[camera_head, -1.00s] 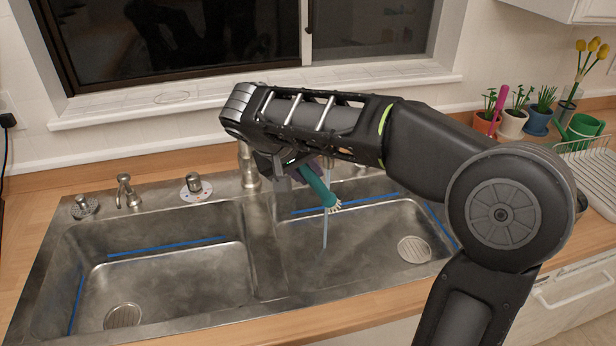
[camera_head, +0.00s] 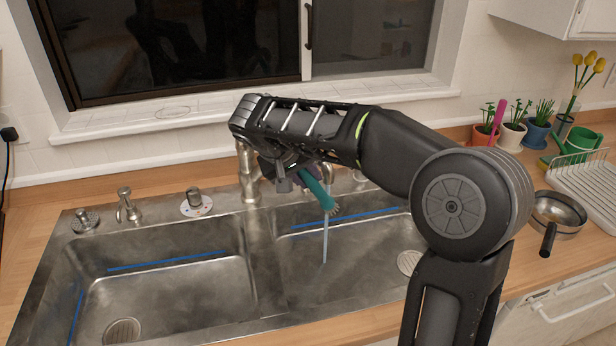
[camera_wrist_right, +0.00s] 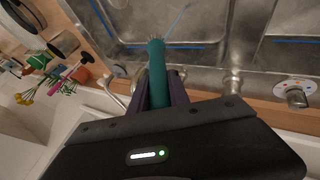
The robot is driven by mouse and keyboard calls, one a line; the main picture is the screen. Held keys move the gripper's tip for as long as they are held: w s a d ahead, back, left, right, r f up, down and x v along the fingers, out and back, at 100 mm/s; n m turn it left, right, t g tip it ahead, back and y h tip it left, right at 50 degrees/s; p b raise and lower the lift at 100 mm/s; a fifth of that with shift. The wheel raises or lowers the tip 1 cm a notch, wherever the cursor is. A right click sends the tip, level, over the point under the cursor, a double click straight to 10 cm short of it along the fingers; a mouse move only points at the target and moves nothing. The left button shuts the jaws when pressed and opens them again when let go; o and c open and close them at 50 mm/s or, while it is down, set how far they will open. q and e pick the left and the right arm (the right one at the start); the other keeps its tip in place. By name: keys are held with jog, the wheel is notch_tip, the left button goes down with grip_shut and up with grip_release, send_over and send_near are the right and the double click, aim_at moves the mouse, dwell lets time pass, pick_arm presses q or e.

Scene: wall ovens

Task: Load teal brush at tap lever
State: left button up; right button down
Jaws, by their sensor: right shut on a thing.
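The teal brush (camera_head: 318,188) is held over the right sink basin, tilted with its white bristles (camera_head: 336,209) pointing down and to the right. My right gripper (camera_head: 290,178) is shut around it. In the right wrist view the brush (camera_wrist_right: 157,75) lies between the dark fingers of the gripper (camera_wrist_right: 160,88). A thin water stream (camera_head: 325,240) falls into the basin just below the bristles; whether it wets them I cannot tell. The metal tap (camera_head: 248,172) stands left of the gripper, its upper part hidden by my arm. The tap lever is not clearly visible. My left gripper is not in view.
The double sink has a left basin (camera_head: 165,285) with blue strips. A knob (camera_head: 194,200) and a soap dispenser (camera_head: 126,206) stand behind it. On the right counter are a pan (camera_head: 560,212), a dish rack (camera_head: 590,190) and potted plants (camera_head: 512,130).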

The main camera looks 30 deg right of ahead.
jog(key=shift+a, duration=0.1)
jog(key=shift+s+a+f+b, duration=0.1)
jog(key=shift+s+a+b, duration=0.4)
jog(key=shift+s+b, duration=0.3)
jog(key=s+a+b, duration=0.2)
jog(key=s+a, duration=0.1)
jog(key=s, duration=0.2)
jog(key=shift+a, duration=0.15)
dwell(1.3)
